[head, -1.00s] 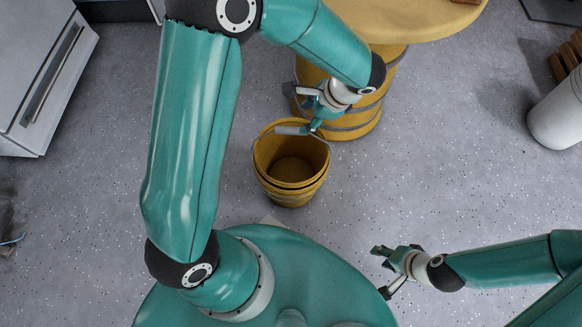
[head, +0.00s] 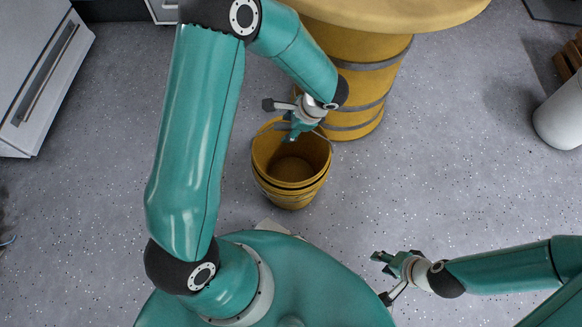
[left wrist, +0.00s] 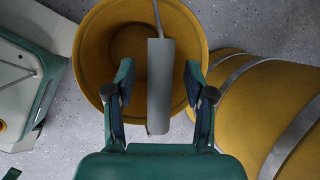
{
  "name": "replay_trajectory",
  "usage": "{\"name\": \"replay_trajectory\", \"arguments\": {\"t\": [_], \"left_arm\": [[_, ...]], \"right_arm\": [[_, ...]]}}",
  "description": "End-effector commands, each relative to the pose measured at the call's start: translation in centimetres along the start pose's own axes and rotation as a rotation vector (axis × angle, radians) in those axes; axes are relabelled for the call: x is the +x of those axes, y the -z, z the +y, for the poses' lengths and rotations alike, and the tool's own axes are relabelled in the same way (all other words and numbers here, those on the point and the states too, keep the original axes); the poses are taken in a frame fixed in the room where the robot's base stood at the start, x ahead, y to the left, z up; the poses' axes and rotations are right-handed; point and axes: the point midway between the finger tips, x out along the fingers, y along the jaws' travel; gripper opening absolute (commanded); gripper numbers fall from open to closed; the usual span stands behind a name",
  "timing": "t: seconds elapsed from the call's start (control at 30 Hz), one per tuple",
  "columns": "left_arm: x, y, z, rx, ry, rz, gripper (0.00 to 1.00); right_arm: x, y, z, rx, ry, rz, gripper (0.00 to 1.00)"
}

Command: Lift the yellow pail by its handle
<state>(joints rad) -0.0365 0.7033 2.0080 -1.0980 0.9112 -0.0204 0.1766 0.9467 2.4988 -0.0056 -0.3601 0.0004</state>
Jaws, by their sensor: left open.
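The yellow pail (head: 290,196) stands upright on the floor in front of my base, its mouth open upward. Its wire handle (head: 325,137) is raised above the rim. My left gripper (head: 294,130) is above the pail's far rim, open, and partly hides the handle. In the left wrist view, the grey handle grip (left wrist: 160,100) lies between the two open fingers of that gripper (left wrist: 158,68), with gaps on both sides. The pail's yellow wall (left wrist: 92,55) shows behind it. My right gripper (head: 382,278) is open and empty at the lower right, away from the pail.
A yellow barrel (head: 365,75) under a round yellow top (head: 400,12) stands just behind the pail; it also shows in the left wrist view (left wrist: 240,120). A white cabinet (head: 35,75) is at left and a white cylinder (head: 560,115) at right. The floor right of the pail is clear.

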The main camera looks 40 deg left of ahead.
Motion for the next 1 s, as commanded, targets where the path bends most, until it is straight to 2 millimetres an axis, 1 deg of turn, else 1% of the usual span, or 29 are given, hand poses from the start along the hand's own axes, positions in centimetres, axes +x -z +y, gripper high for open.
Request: {"name": "replay_trajectory", "arguments": {"t": [0.03,0.23,0.47,0.5,0.57,1.0], "left_arm": [[0.3,0.01,0.01,0.0,0.0,0.0,0.54],[0.24,-0.05,-0.01,-0.001,0.0,0.0,0.54],[0.24,-0.07,-0.01,-0.001,0.0,0.0,0.15],[0.24,-0.07,0.0,-0.001,0.0,0.0,0.09],[0.24,-0.08,0.0,-0.001,0.0,0.0,0.0],[0.2,-0.12,-0.05,-0.002,0.0,0.0,0.0]], "right_arm": [[0.14,0.0,0.05,0.0,0.0,0.0,0.4],[0.05,0.0,0.02,0.0,0.0,0.0,0.4],[0.05,0.0,0.02,0.0,0.0,0.0,0.4],[0.05,0.0,0.02,0.0,0.0,0.0,0.4],[0.05,0.0,0.02,0.0,0.0,0.0,0.4],[0.04,0.0,0.01,0.0,0.0,0.0,0.4]]}}
